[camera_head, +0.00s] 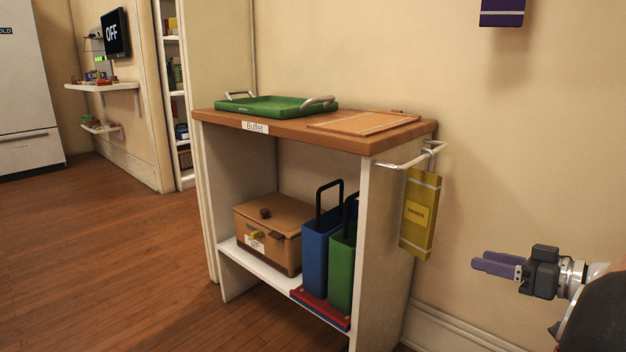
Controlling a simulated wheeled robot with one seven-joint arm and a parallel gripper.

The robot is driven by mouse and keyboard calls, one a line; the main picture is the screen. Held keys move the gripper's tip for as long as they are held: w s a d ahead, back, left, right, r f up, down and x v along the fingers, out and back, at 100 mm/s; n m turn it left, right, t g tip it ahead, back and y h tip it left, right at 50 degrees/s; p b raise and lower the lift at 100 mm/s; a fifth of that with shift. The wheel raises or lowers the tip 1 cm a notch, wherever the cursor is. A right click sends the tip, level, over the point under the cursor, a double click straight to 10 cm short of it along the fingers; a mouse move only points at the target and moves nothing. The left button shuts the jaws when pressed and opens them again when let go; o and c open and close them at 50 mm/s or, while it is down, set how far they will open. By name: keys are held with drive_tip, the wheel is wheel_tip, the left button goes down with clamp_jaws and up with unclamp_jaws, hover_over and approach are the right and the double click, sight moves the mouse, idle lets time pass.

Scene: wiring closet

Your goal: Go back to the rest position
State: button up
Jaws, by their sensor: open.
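My gripper (497,265) is at the lower right, with its purple fingers pointing left. It is open and empty, in front of the bare wall. It is to the right of the wooden buffet (270,125) and apart from it.
A green tray (275,106) and a wooden board (362,121) lie on the buffet top. A brown box (265,226), a blue bin (315,262) and a green bin (341,272) stand on its lower shelf. A purple object (502,12) is high on the wall. Floor at left is clear.

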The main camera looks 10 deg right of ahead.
drive_tip(key=s+a+f+m+g+h, duration=0.1)
drive_tip(key=s+a+f+g, duration=0.2)
drive_tip(key=a, duration=0.6)
drive_tip(key=s+a+f+m+g, duration=0.15)
drive_tip(key=a+g, duration=0.25)
drive_tip(key=a, duration=0.6)
drive_tip(key=s+a+f+m+h, duration=0.2)
drive_tip(key=s+a+f+h, duration=0.3)
drive_tip(key=s+h, duration=0.4)
wheel_tip(320, 180, up, 13)
drive_tip(key=s+y+p, duration=0.1)
drive_tip(key=p, duration=1.2)
drive_tip(key=shift+r+p, duration=0.2)
drive_tip(key=shift+p, duration=0.1)
